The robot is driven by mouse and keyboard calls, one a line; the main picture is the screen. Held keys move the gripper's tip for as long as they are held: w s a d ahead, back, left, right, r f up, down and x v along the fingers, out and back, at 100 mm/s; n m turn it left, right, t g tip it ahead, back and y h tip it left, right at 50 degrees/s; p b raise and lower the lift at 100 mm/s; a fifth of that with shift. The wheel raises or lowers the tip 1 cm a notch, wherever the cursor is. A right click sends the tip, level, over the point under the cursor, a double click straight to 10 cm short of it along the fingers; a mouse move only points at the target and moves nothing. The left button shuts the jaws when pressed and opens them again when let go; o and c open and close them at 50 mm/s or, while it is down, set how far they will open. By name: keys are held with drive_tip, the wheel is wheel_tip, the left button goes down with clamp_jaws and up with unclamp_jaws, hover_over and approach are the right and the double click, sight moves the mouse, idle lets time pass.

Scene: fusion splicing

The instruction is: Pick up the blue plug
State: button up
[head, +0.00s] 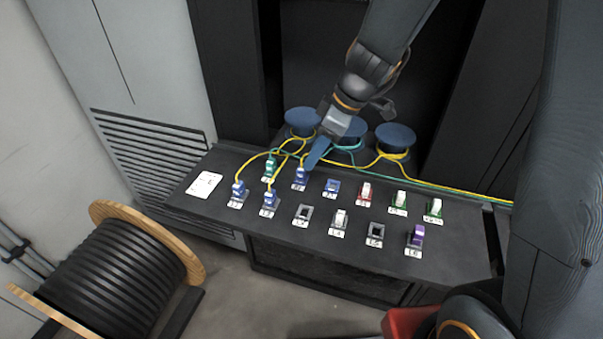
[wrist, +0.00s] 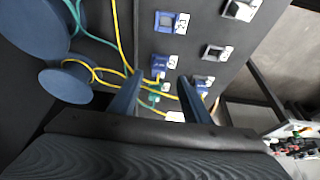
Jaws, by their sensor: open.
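Several blue plugs with yellow cables stand in holders on the black bench: one at the left (head: 238,188), one in the front row (head: 269,197) and one in the back row (head: 300,174). My gripper (head: 316,155) hangs just above and beside the back-row plug, pointing down. In the wrist view my open gripper (wrist: 158,92) has its two blue fingers apart. A blue plug (wrist: 158,76) shows in line with the gap between them, beyond the tips. Another blue plug (wrist: 203,82) is beside the right finger. Nothing is held.
A blue-framed holder (head: 331,187) is right of the back-row plug; red, green, white and purple parts stand further right. Blue spools (head: 303,121) and loose yellow and green cables lie behind. A white card (head: 204,184) lies at the left. A cable drum (head: 110,270) stands on the floor.

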sight(302, 174)
drive_tip(key=shift+a+x, duration=0.1)
drive_tip(key=shift+x, duration=1.4)
drive_tip(key=shift+a+x, duration=0.15)
drive_tip(key=shift+x, duration=1.35)
drive_tip(key=shift+w+r, duration=0.1)
drive_tip(key=shift+w, duration=0.1)
drive_tip(key=c, duration=1)
